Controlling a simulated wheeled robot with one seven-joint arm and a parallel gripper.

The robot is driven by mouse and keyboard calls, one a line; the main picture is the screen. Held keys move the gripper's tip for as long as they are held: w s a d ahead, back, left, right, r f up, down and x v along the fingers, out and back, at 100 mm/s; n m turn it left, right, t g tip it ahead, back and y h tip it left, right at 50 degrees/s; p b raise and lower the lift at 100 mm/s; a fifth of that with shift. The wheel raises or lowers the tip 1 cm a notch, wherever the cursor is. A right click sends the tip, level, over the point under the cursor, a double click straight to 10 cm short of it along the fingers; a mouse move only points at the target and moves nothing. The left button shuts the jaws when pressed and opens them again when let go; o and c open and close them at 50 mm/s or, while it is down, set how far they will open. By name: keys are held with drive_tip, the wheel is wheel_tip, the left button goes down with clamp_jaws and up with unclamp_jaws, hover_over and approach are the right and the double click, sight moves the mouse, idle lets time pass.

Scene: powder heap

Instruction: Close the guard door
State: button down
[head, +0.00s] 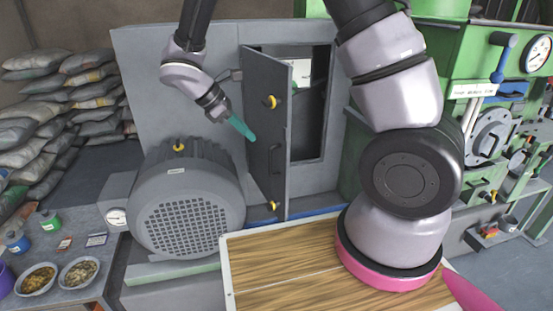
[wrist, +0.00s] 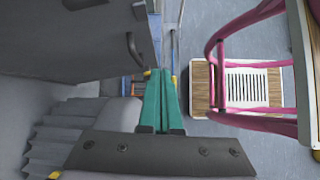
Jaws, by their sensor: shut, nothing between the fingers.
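The guard door (head: 270,135) is a dark grey hinged panel with yellow knobs and a dark handle. It stands swung out in the head view, with the cabinet opening (head: 310,105) showing to its right. My gripper (head: 251,137) has teal fingers, shut and empty. Its tips are close to the door's left part in the head view; I cannot tell whether they touch it. In the wrist view the shut fingers (wrist: 160,75) point forward, and the door (wrist: 105,40) with its handle (wrist: 134,48) is at upper left.
A grey motor (head: 190,205) with a grille stands below my gripper. A wooden-topped surface (head: 290,270) lies in front. Green machinery (head: 440,60) is at right, sacks (head: 70,95) and a side table with bowls (head: 80,271) at left. Pink rails (wrist: 225,60) show in the wrist view.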

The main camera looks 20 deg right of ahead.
wheel_tip(320, 180, down, 4)
drive_tip(key=a+n+h, duration=0.1)
drive_tip(key=a+n, duration=0.1)
drive_tip(key=n, duration=0.1)
approach(285, 165)
drive_tip(key=shift+t, duration=0.4)
drive_tip(key=x, duration=0.3)
drive_tip(key=s+x, duration=0.1)
drive_tip(key=x, duration=0.1)
drive_tip(key=shift+a+f, duration=0.3)
drive_tip(key=shift+w+d, duration=0.15)
drive_tip(key=shift+d, duration=0.4)
